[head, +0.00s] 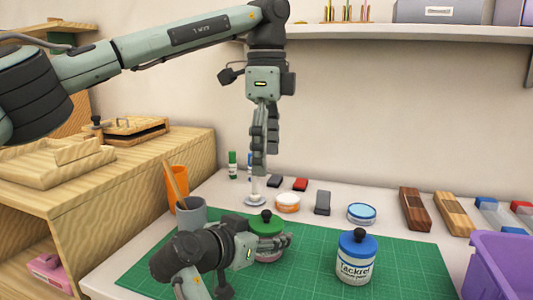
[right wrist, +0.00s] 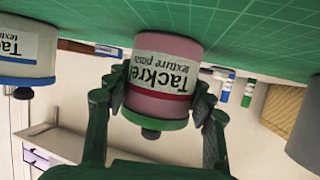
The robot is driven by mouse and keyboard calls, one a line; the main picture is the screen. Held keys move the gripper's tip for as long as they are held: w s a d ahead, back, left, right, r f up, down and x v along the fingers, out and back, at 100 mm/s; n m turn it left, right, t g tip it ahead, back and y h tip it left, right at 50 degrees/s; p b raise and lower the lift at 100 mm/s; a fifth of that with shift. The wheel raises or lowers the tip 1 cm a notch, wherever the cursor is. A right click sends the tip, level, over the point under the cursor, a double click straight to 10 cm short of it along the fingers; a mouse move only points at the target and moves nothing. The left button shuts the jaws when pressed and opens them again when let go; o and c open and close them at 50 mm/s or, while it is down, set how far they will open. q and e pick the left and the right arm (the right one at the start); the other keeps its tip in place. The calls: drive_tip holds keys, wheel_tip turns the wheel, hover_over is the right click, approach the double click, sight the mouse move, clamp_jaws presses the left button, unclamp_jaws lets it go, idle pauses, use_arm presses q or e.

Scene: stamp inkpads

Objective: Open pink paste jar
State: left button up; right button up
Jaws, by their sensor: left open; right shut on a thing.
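The pink paste jar (head: 268,257) stands on the green mat, with its green lid (head: 266,223) and dark knob on. In the right wrist view, which is upside down, the pink jar (right wrist: 162,52) shows its label, a red band and the green lid (right wrist: 150,121). My right gripper (head: 270,246) is shut around the jar's body; in the right wrist view its fingers (right wrist: 156,95) press on both sides. My left gripper (head: 259,172) points down above the lid, empty and apart from it. It is seen edge-on, so the gap between its fingers is hidden.
A blue-lidded jar (head: 355,262) stands right of the pink jar on the green mat (head: 320,245). A grey cup (head: 191,213) and an orange cup (head: 177,183) stand to the left. Inkpads and small blocks line the back. A purple bin (head: 500,262) is at the right.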

sight(267, 211)
use_arm(q)
drive_tip(key=shift+n, duration=0.5)
wheel_tip(267, 211, down, 12)
drive_tip(key=shift+r, duration=0.1)
drive_tip(key=c, duration=1.4)
drive_tip(key=shift+r, duration=0.2)
drive_tip(key=shift+r, duration=0.95)
